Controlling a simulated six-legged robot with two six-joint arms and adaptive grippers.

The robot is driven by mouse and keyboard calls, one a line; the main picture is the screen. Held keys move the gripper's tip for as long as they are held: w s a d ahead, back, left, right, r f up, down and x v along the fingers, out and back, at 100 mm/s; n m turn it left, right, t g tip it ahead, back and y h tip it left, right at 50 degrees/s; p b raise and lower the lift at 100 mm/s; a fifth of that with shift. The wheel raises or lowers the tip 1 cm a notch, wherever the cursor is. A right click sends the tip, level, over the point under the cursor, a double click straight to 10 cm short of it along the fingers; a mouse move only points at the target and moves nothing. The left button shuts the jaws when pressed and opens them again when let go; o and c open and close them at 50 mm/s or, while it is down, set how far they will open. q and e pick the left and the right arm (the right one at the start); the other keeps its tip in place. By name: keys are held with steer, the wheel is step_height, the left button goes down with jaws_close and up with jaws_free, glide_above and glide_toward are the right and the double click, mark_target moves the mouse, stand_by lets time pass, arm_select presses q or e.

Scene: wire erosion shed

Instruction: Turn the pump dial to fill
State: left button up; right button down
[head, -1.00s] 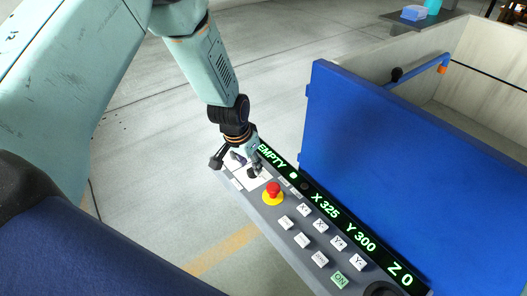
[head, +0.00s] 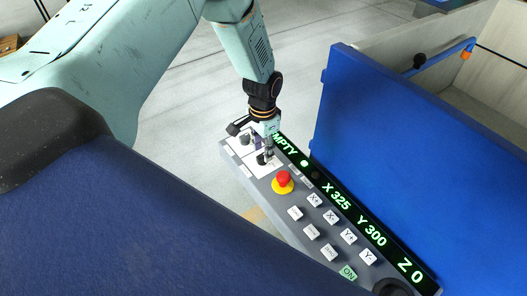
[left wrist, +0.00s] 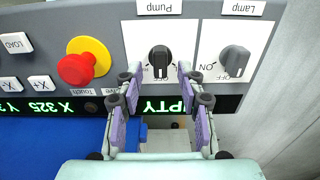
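The pump dial (left wrist: 160,58) is a black knob on a white plate, under an upside-down "Pump" label in the left wrist view. In the head view the pump dial (head: 262,159) sits near the far end of the grey control panel (head: 272,205). My left gripper (left wrist: 160,74) is open, with one finger on each side of the dial's near end. Whether they touch it cannot be told. The fingers partly hide the markings around the dial. In the head view my left gripper (head: 267,148) is over the dial. My right gripper is not in view.
A red stop button (left wrist: 76,69) on yellow is to the left. The green display (head: 345,205) starts with "EMPTY", partly hidden. A blue panel (head: 415,150) rises behind it.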

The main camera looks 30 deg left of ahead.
arm_select(q)
steer(key=shift+f, duration=0.9)
steer(key=shift+s+a, duration=0.1)
steer(key=shift+s, duration=0.2)
steer(key=shift+w+f, duration=0.2)
steer(key=shift+w, duration=0.15)
steer(key=shift+c, duration=1.3)
steer(key=shift+s+r, duration=0.1)
steer(key=shift+s, duration=0.1)
jaws_close()
